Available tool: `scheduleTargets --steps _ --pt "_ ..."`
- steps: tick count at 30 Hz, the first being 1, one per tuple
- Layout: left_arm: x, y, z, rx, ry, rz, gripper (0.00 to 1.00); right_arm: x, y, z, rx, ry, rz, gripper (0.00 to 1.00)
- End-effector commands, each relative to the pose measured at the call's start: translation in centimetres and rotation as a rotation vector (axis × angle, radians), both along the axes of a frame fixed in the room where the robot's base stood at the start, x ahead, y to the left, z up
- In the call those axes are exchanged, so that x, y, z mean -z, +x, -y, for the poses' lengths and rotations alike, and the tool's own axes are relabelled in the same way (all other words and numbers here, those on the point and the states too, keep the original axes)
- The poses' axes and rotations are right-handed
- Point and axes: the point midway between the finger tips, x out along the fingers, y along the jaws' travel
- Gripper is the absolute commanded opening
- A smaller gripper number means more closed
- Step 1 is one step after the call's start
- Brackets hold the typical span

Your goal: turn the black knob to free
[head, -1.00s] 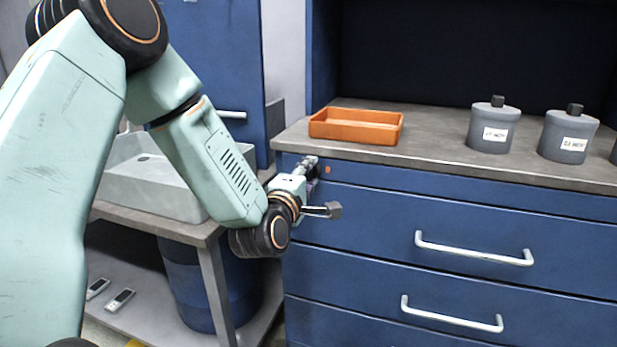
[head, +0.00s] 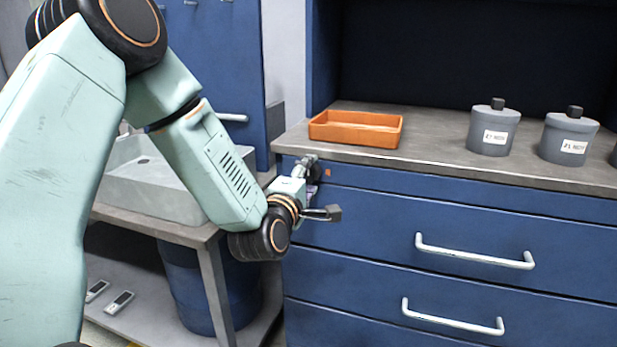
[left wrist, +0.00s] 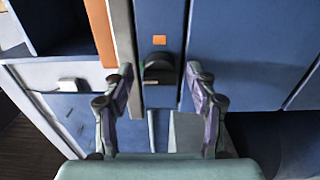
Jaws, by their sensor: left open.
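The orange mark (head: 327,172) shows just right of the gripper. My right gripper is not in view.
An orange tray (head: 355,139) stands on the grey countertop above the knob. Grey lidded jars (head: 493,133) stand further right. Drawer handles (head: 474,254) stick out below. A grey sink (head: 160,190) is on the left, behind my arm.

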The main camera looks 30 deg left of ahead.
Motion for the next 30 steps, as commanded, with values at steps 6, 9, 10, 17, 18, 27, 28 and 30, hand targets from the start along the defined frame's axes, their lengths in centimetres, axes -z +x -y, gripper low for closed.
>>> scheduleTargets --steps 6,9,10,17,18,27,28,30 --pt "0.0 -2.5 0.6 0.000 -0.006 -0.002 0.57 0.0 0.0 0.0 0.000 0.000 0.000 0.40" --pt "0.1 -4.1 0.9 0.000 -0.006 -0.002 0.57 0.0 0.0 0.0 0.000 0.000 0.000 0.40" --pt "0.0 -4.5 1.0 -0.001 -0.005 -0.001 0.57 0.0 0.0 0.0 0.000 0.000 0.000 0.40" --pt "0.0 -6.8 1.6 0.000 -0.003 0.001 0.57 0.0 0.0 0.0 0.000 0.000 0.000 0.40" --pt "0.0 -7.0 1.7 -0.001 -0.002 0.001 0.57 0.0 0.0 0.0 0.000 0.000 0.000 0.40" --pt "0.0 -7.2 1.7 0.000 0.000 0.001 0.57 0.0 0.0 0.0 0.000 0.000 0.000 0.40" --pt "0.0 -7.2 1.7 0.000 0.000 0.001 0.57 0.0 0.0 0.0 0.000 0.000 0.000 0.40" --pt "0.0 -7.2 1.7 0.000 0.000 0.001 0.57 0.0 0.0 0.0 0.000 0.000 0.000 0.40"
